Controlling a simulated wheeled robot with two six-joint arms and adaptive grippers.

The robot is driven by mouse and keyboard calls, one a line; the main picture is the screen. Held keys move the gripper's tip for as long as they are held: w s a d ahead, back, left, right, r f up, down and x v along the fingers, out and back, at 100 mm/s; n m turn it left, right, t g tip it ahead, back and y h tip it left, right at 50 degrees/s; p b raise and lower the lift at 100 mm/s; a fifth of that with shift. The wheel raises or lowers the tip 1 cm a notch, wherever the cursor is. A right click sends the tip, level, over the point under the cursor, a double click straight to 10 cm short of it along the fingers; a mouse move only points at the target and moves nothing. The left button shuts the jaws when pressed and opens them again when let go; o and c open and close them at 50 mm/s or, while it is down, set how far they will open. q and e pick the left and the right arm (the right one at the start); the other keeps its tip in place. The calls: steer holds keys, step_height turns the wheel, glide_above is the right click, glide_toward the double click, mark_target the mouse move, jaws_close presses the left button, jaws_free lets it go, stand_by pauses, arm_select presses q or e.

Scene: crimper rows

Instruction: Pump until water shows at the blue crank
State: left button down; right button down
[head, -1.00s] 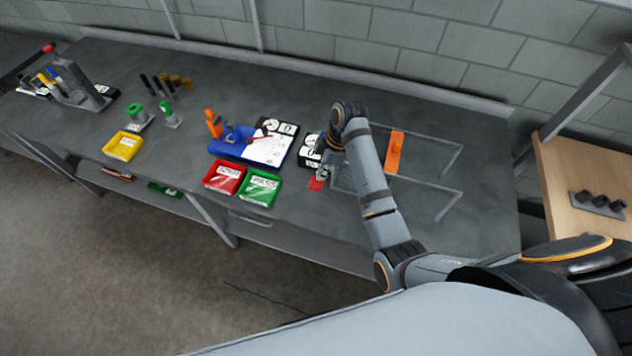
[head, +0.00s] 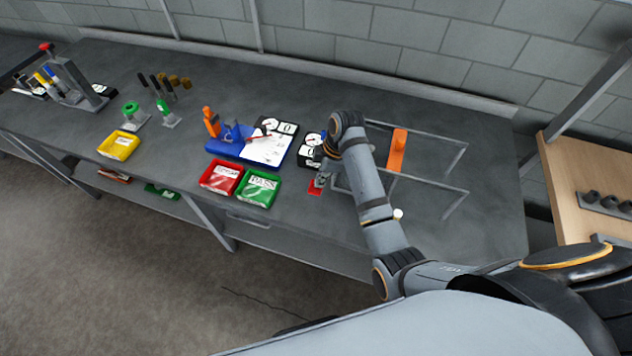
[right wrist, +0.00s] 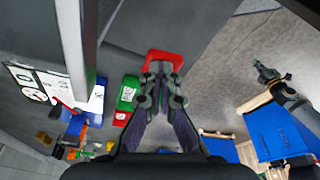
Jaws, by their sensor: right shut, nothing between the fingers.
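I cannot make out a pump or any water. A small blue upright part (head: 232,132) on the blue tray (head: 222,150) may be the blue crank; it is too small to be sure. My right gripper (head: 319,180) is shut and empty, low over the bench by a small red piece (head: 314,188). In the right wrist view its closed fingertips (right wrist: 160,74) overlap the red piece (right wrist: 166,57); touching or apart, I cannot tell. My left gripper (right wrist: 266,73) shows only in the right wrist view, over the floor, too small to read.
Red (head: 221,178) and green (head: 261,188) labelled trays lie left of the right gripper. A black-and-white gauge card (head: 309,150) is behind it. An orange block (head: 397,150) and grey frames (head: 455,205) lie right. A yellow tray (head: 119,146) and tools are farther left.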

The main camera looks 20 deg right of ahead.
step_height(320, 180, down, 2)
steer(key=shift+d, duration=0.1)
stand_by(0.4)
steer(key=s+d+r+p, duration=0.1)
steer(key=d+r+p, duration=0.2)
steer(key=d+r, duration=0.2)
step_height(320, 180, up, 3)
steer(key=shift+r, duration=0.1)
stand_by(0.5)
steer(key=shift+s, duration=0.2)
stand_by(0.8)
